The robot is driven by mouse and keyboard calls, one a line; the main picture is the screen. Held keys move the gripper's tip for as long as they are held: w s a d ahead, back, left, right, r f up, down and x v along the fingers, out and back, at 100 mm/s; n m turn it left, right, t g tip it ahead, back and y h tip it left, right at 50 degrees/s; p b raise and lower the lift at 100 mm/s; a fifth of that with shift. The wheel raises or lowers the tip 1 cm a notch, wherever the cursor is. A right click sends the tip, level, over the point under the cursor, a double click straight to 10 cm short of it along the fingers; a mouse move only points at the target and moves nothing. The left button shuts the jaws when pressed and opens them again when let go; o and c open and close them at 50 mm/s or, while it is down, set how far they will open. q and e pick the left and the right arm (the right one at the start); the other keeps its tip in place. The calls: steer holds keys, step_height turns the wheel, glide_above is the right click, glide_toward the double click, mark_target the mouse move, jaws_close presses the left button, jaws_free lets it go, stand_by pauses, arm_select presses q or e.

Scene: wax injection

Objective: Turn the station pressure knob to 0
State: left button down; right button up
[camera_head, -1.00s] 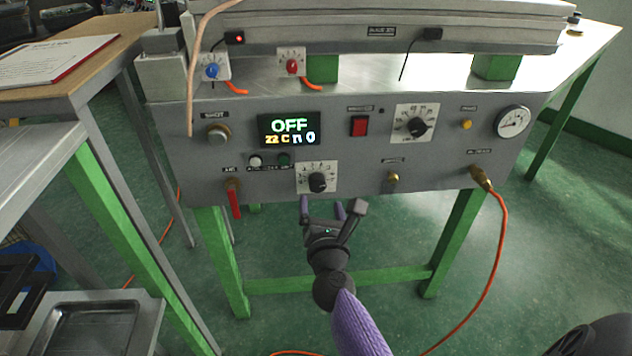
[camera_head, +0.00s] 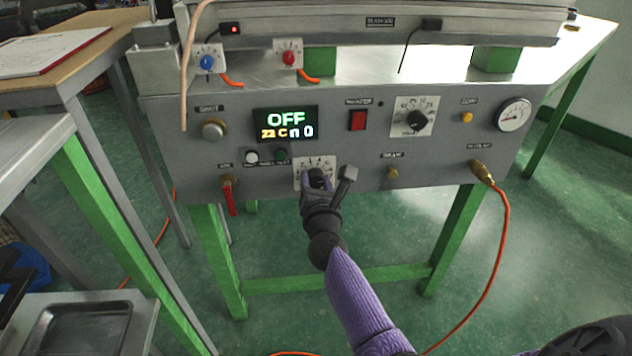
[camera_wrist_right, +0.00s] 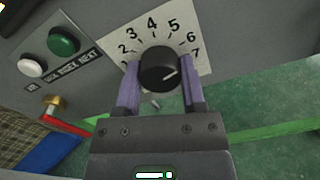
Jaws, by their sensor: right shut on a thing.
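A black knob (camera_wrist_right: 158,68) with a white pointer line sits on a square white dial plate (camera_wrist_right: 178,27) numbered up to 7. The pointer line slants up and right in the right wrist view, roughly towards the 6 and 7 side; the exact reading is hard to tell. My right gripper (camera_head: 318,182) is at this lower dial on the station's grey front panel (camera_head: 440,160). Its two purple fingers are shut on the knob, one on each side. In the head view the gripper partly covers the knob and dial. My left gripper is not in view.
A display (camera_head: 287,124) reads OFF, with 22 C and a 0 below. A second dial knob (camera_head: 416,119), red switch (camera_head: 358,120) and gauge (camera_head: 514,115) are further right. White (camera_wrist_right: 33,67) and green (camera_wrist_right: 64,41) buttons and a red-handled valve (camera_head: 230,195) are left of the gripper.

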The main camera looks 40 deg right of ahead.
jaws_close()
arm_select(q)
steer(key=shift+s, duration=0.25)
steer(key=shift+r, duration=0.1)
